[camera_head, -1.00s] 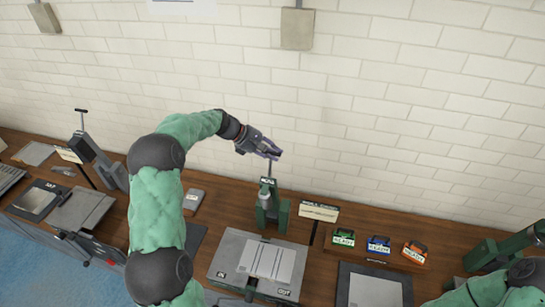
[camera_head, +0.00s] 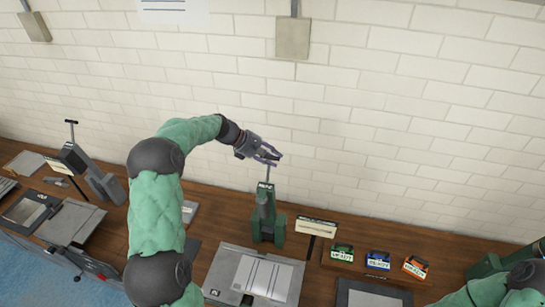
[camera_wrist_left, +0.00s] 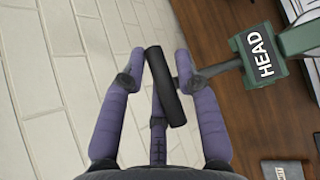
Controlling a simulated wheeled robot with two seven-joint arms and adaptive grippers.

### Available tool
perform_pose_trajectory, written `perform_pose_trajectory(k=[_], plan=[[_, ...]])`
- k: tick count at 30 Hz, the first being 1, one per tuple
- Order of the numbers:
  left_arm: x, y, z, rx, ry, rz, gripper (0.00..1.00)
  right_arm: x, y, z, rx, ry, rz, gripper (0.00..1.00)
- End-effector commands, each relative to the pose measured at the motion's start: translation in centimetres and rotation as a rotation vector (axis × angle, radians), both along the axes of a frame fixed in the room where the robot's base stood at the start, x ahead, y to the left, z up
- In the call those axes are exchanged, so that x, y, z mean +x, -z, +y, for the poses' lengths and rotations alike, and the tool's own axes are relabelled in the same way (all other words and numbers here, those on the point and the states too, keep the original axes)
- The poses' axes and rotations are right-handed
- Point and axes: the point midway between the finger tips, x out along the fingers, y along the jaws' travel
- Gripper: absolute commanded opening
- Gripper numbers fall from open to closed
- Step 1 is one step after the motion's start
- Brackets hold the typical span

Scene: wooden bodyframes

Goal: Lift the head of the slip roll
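The slip roll (camera_head: 268,222) is a green upright machine on the bench, left of the small coloured boxes. Its HEAD label (camera_wrist_left: 262,54) shows in the left wrist view. A thin rod rises from it to a dark bar handle (camera_wrist_left: 164,86). My left gripper (camera_head: 272,155) is at the top of this rod. In the left wrist view its purple fingers (camera_wrist_left: 158,68) are spread, with the handle slanting between them. There is a gap between the handle and the left finger; contact on the right side is unclear. My right gripper is out of view.
A grey plate (camera_head: 225,270) with white sheets lies in front of the slip roll. Green, blue and orange boxes (camera_head: 378,260) stand to the right. Another lever machine (camera_head: 92,175) stands at the left. A white brick wall (camera_head: 400,130) closes the back.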

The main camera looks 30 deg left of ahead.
Motion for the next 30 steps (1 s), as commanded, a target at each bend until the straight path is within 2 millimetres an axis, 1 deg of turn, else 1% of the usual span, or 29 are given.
perform_pose_trajectory(k=[1,26,30], plan=[[-0.3,1.0,0.1,0.002,-0.001,0.014,0.47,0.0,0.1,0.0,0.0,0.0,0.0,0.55],[0.1,-0.1,0.4,0.007,-0.007,-0.004,0.47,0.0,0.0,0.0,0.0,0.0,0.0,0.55],[-0.1,-0.6,0.8,0.008,-0.009,-0.005,0.47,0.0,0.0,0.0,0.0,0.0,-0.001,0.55]])
